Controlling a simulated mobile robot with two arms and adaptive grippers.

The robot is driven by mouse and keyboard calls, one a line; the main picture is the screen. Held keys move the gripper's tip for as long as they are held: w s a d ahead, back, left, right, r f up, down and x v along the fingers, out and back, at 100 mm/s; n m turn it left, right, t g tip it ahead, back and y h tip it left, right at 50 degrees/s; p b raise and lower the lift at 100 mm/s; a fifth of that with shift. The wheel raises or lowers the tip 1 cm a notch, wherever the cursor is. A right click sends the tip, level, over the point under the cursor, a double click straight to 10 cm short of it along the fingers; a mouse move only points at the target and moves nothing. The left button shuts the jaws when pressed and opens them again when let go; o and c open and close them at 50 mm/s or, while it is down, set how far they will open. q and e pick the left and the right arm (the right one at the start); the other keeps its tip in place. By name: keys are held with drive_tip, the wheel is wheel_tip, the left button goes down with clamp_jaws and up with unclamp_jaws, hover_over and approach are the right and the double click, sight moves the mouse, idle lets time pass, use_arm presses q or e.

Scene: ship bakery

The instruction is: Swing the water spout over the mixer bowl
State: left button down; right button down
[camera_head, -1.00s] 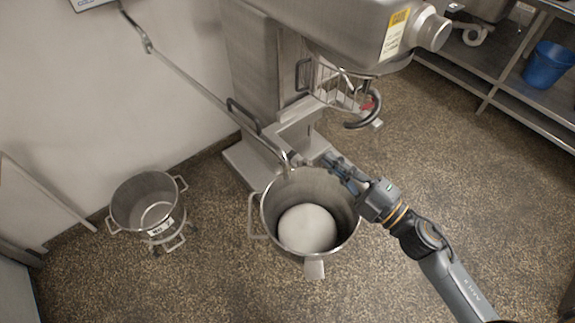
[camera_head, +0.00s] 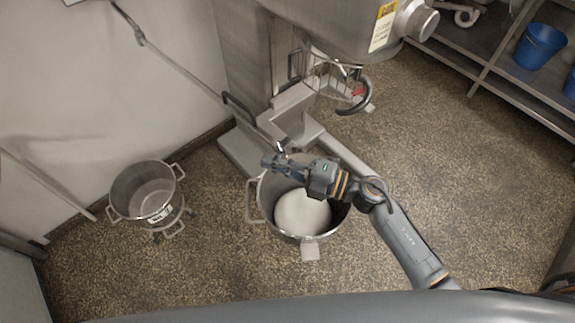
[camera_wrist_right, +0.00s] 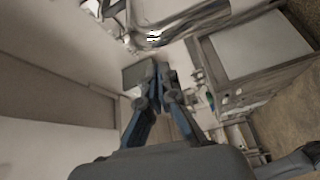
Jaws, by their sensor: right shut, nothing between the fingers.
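The water spout (camera_head: 185,72) is a long thin metal pipe that slants from the wall at upper left down to the mixer bowl. Its end shows at the bowl's back rim, just behind my right gripper; I cannot tell how far it reaches over the opening. The mixer bowl (camera_head: 256,202) is a steel pot with side handles and a white mass inside. My right gripper (camera_head: 266,161) is shut and empty, above the bowl's back left rim, close to the spout end. Its fingers also show in the right wrist view (camera_wrist_right: 160,76). My left gripper is not in view.
The mixer (camera_head: 240,50) stands behind the bowl, with a wire guard and a dark hook (camera_head: 358,100). A smaller steel pot (camera_head: 125,190) stands at left near the wall. A shelf with a blue bucket (camera_head: 540,46) is at upper right. Floor at right is clear.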

sight(284, 157)
drive_tip(key=shift+w+d+f, duration=0.15)
drive_tip(key=shift+w+d, duration=0.35)
drive_tip(key=shift+d, duration=0.05)
drive_tip(key=shift+w+d+f, duration=0.15)
drive_tip(key=shift+w+d, duration=0.3)
drive_tip(key=shift+d, duration=0.05)
drive_tip(key=shift+d, duration=0.1)
drive_tip(key=w+d+b, duration=0.4)
drive_tip(key=w+d, duration=0.3)
drive_tip(key=shift+w+d+b, duration=0.25)
drive_tip(key=shift+b, duration=0.05)
